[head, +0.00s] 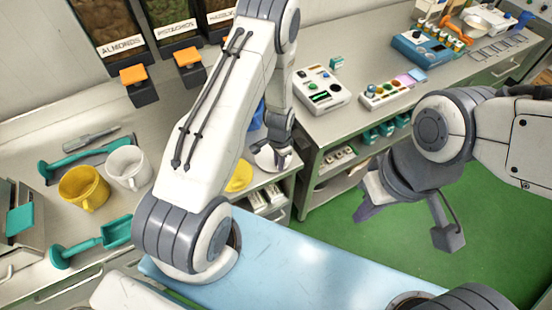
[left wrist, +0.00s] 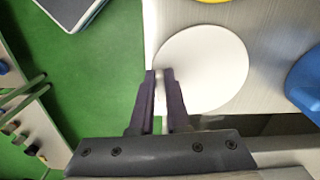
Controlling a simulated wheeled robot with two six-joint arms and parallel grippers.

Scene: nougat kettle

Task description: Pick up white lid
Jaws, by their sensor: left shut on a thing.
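The white lid (left wrist: 208,65) is a flat round disc in the left wrist view, at the edge of the grey counter. It also shows in the head view (head: 264,158), partly hidden by my left gripper (head: 283,161). My left gripper, also in the left wrist view (left wrist: 160,73), is shut on the lid at its near left edge. I cannot tell whether the lid rests on the counter or is just above it. My right gripper (head: 405,226) is open and empty over the green floor, with its fingers spread wide.
A yellow round lid (head: 240,177) and a blue object (left wrist: 306,80) are close to the white lid. A yellow mug (head: 82,188), a white mug (head: 128,167) and teal scoops (head: 118,230) are on the left counter. Control boxes (head: 320,90) stand on the back counter. Green floor (head: 335,235) is open.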

